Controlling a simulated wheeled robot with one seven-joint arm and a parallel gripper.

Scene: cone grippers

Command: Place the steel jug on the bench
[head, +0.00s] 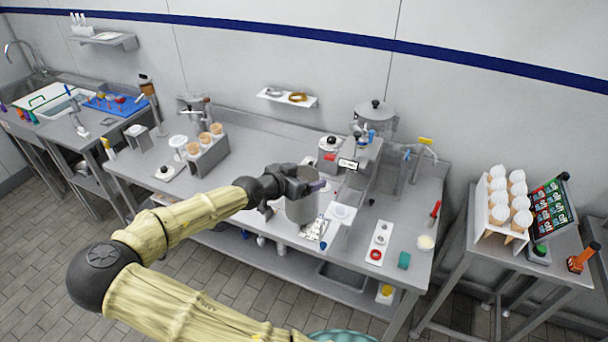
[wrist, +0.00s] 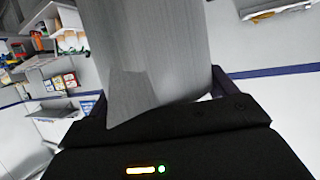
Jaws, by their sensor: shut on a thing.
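The steel jug (head: 301,207) is a plain grey metal cylinder at the end of my arm in the head view. My gripper (head: 312,186) is shut on the jug near its upper part. In the wrist view the jug (wrist: 150,50) fills the upper middle, between the dark fingers of my gripper (wrist: 160,95). The grey steel bench (head: 255,150) runs along the wall behind and below the jug. The jug is over or at the bench's front part; I cannot tell whether its base touches the top.
A rack with cones (head: 207,153) stands left on the bench. A machine (head: 362,165) and a white tray with small items (head: 379,242) are right of the jug. A side table holds a white cone stand (head: 497,222). Bare bench shows behind the gripper.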

